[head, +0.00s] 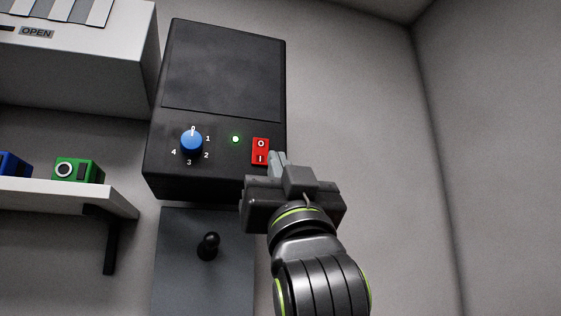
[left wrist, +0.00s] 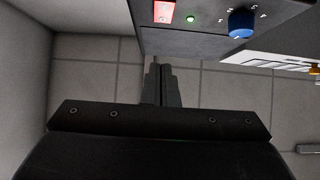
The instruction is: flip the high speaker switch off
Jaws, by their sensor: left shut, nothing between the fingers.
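The speaker (head: 215,105) is a black box high on the wall, with a blue knob (head: 191,141) and a lit green light (head: 235,139). Its red rocker switch (head: 260,150), marked O above and I below, is at the lower right of its front. My left gripper (head: 278,158) is shut and empty, its fingertips just right of the switch's lower half. I cannot tell whether they touch it. In the left wrist view the switch (left wrist: 164,11) is at the top edge, and the shut fingers (left wrist: 158,70) point up toward it. My right gripper is not in view.
A white shelf (head: 65,196) with a green camera-like box (head: 78,169) and a blue one (head: 14,165) is at the left. A white unit marked OPEN (head: 80,60) hangs above it. A grey panel with a black lever (head: 208,246) is below the speaker. The right wall is bare.

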